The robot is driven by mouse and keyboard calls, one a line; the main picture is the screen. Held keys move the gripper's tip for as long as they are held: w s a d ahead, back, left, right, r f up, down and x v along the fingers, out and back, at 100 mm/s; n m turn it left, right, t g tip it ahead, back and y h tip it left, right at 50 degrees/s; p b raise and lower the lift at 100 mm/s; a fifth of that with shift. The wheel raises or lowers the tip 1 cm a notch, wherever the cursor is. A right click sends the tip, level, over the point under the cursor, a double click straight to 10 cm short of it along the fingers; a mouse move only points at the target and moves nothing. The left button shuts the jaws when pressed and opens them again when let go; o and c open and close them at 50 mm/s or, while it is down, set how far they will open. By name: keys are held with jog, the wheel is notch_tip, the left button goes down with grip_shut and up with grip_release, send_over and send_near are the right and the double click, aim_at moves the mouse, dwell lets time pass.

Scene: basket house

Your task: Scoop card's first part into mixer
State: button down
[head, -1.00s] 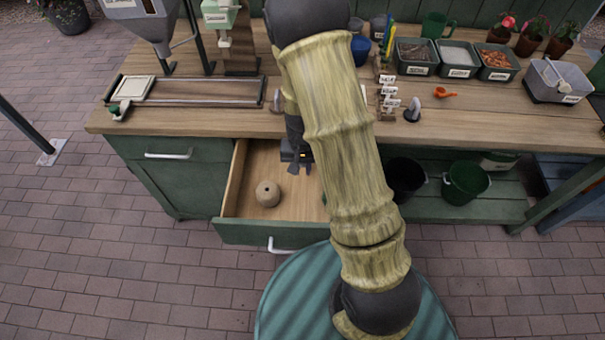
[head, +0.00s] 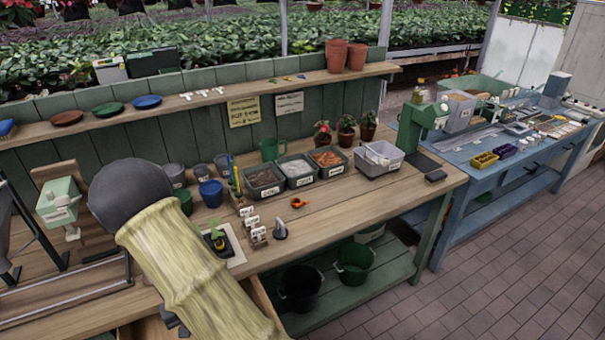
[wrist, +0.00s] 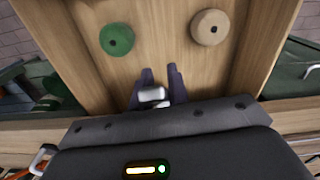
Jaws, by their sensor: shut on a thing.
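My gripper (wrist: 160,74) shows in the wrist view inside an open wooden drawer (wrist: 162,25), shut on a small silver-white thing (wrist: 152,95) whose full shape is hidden. In the head view my arm hides the gripper. A yellow card (head: 243,111) and a white card (head: 289,103) are on the green back panel. Three labelled bins stand on the bench: dark brown (head: 263,181), white (head: 298,170) and orange-brown (head: 328,161). An orange scoop (head: 299,203) lies in front of them. A grey tub (head: 379,159) with a pale tool stands right of the bins; I cannot tell which thing is the mixer.
In the drawer, a green twine ball (wrist: 117,40) and a tan one (wrist: 210,27) lie beyond my fingers. Label stands (head: 257,236) and a potted seedling (head: 216,238) stand near the bench front. A blue table (head: 485,150) is at right, past a gap.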

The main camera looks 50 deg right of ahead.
jog(key=shift+n, duration=0.9)
jog(key=r+p, duration=0.2)
jog(key=p, duration=0.1)
jog(key=w+r+p, duration=0.1)
jog(key=r+p, duration=0.1)
jog(key=p, duration=0.2)
jog(key=w+r+p, duration=0.1)
jog(key=r+p, duration=0.1)
jog(key=p, duration=0.1)
jog(key=shift+w+d+r, duration=0.2)
jog(key=shift+d+r, duration=0.1)
jog(key=shift+d, duration=0.1)
jog(key=p, duration=0.2)
jog(key=shift+w+d+r+n+p, duration=0.1)
jog(key=shift+w+r+n+p, duration=0.2)
jog(key=shift+f, duration=0.1)
jog(key=shift+w, duration=0.1)
